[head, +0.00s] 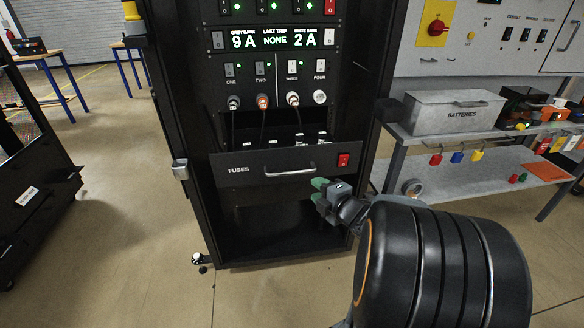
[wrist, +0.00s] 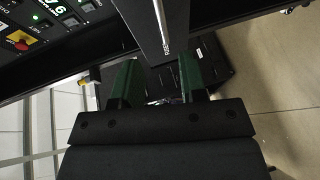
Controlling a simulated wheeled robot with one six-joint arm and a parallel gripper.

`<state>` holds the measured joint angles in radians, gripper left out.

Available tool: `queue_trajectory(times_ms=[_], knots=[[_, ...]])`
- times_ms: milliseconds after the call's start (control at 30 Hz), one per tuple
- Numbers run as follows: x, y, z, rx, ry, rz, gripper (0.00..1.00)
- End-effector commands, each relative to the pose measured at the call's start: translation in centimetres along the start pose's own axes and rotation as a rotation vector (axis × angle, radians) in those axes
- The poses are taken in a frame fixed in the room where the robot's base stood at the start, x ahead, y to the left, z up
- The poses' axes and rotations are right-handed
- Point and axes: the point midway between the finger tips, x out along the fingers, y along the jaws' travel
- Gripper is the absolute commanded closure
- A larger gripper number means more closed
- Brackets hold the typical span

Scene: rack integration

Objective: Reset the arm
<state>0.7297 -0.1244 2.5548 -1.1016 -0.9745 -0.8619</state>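My gripper (head: 322,190) is in front of the rack, just below and right of the fuse drawer's handle (head: 290,171) in the head view. In the wrist view its two green-padded fingers (wrist: 158,82) stand apart with nothing held between them. The drawer front labelled FUSES (head: 240,171) is pulled out of the rack, with several fuses showing behind its front. The handle also shows in the wrist view (wrist: 161,22), beyond the fingertips. I cannot tell the exact gap between the fingers and the drawer front.
The black rack (head: 185,130) has an open lower bay (head: 275,230). A grey bench (head: 450,182) with a BATTERIES box (head: 460,111) stands at the right. A black cart (head: 35,205) is at the left. The floor (head: 125,220) between cart and rack is clear.

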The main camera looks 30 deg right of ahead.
Motion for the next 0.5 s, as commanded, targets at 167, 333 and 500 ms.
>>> queue_trajectory(times_ms=[167, 333, 500], knots=[[0.0, 0.0, 0.0, 0.010, 0.000, 0.000, 0.61], [-0.2, -1.7, 2.3, 0.148, -0.135, -0.090, 0.61], [-2.6, -4.4, 7.2, 0.484, -0.517, -0.212, 0.61]])
